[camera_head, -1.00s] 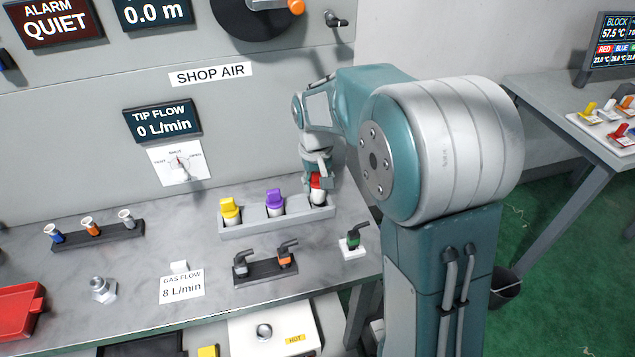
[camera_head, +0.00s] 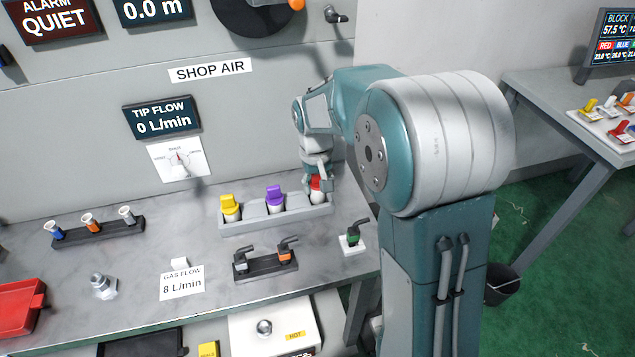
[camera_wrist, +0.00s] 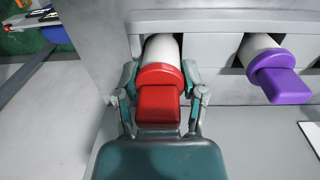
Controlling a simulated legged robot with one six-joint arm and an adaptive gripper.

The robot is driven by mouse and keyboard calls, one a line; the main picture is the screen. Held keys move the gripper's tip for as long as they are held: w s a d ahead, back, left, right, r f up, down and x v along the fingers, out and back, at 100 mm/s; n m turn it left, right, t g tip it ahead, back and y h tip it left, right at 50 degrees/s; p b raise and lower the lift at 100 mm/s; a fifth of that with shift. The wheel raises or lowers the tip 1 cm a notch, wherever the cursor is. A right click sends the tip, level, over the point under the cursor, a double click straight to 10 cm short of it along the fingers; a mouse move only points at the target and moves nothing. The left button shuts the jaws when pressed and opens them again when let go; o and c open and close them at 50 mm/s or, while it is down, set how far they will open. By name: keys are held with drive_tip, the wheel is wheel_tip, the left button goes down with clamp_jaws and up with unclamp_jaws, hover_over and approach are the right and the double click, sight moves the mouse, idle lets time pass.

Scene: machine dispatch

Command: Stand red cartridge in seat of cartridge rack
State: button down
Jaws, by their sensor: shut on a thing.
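The red cartridge (camera_head: 316,184) has a red cap and a white body. It is at the right end of the grey cartridge rack (camera_head: 262,222), upright or nearly so, with its lower body at the rack's right seat. My gripper (camera_head: 317,183) is shut on it from above. In the wrist view my gripper (camera_wrist: 160,98) has one finger on each side of the red cap (camera_wrist: 158,102), and the white body reaches into the rack opening. How deep the cartridge sits is hidden.
A purple cartridge (camera_head: 274,197) stands in the middle seat and a yellow cartridge (camera_head: 229,206) in the left seat. In front are a dark holder (camera_head: 266,268) with black and orange-marked pieces and a green-marked piece (camera_head: 352,240). The wall panel (camera_head: 250,120) rises close behind.

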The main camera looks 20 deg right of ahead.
drive_tip(key=shift+f, duration=0.95)
drive_tip(key=shift+c, duration=0.4)
unclamp_jaws()
drive_tip(key=shift+o, duration=0.4)
drive_tip(key=shift+r, duration=3)
